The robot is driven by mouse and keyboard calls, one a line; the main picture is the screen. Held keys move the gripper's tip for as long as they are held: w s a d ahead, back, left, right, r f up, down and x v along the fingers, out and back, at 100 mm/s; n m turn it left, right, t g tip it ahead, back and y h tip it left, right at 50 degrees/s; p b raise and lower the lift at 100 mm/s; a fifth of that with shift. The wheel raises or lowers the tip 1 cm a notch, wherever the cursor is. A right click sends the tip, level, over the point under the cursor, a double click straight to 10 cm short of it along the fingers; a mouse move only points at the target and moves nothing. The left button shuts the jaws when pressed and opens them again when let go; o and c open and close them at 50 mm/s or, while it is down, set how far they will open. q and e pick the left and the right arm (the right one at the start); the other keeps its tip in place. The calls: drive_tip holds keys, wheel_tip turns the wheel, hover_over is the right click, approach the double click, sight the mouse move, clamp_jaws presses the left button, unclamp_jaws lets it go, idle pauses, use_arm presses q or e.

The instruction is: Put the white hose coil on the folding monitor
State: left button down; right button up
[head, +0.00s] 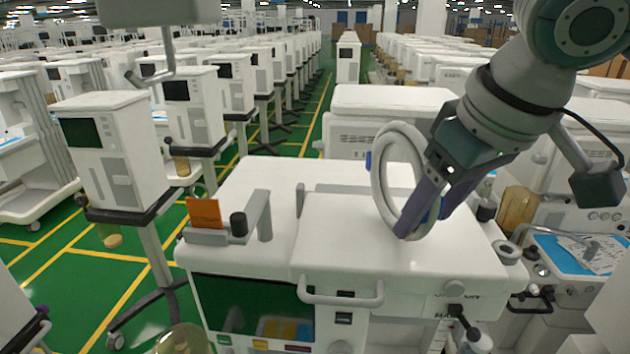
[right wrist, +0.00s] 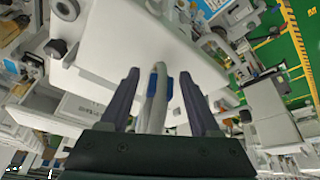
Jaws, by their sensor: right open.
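The white hose coil (head: 378,185) is a ring with blue bits, standing roughly upright over the white top of the near cart. Whether its lower edge touches the top is hard to tell. My right gripper (head: 424,222) reaches down from the upper right, its dark fingers on either side of the coil's right part. In the right wrist view the coil (right wrist: 152,112) shows edge-on between the open fingers (right wrist: 159,74), with gaps on both sides. A grey-white panel on a bent arm (head: 160,12), possibly the folding monitor, is cut off at the top left. My left gripper is out of view.
The near cart (head: 255,195) carries a grey bracket with an orange plate (head: 205,213) on its left and has a front handle (head: 342,298). Another cart (head: 385,105) stands close behind. A blue tray (head: 575,252) is at right. Green floor shows at left.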

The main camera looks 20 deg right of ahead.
drive_tip(key=p+v, duration=0.5)
drive_tip(key=v, duration=0.6)
drive_tip(key=s+a+f+n+y, duration=0.35)
drive_tip(key=a+f, duration=0.35)
drive_tip(key=a, duration=0.4)
drive_tip(key=s+d+f+m+h, duration=0.1)
drive_tip(key=s+f, duration=0.1)
drive_tip(key=s, duration=0.3)
drive_tip(key=s+d+f+m+g+h, duration=0.1)
drive_tip(key=s+d+f+h, duration=0.1)
drive_tip(key=s+f, duration=0.1)
drive_tip(key=shift+s+d+f, duration=0.25)
drive_tip(key=shift+s+d, duration=0.05)
drive_tip(key=shift+s, duration=0.55)
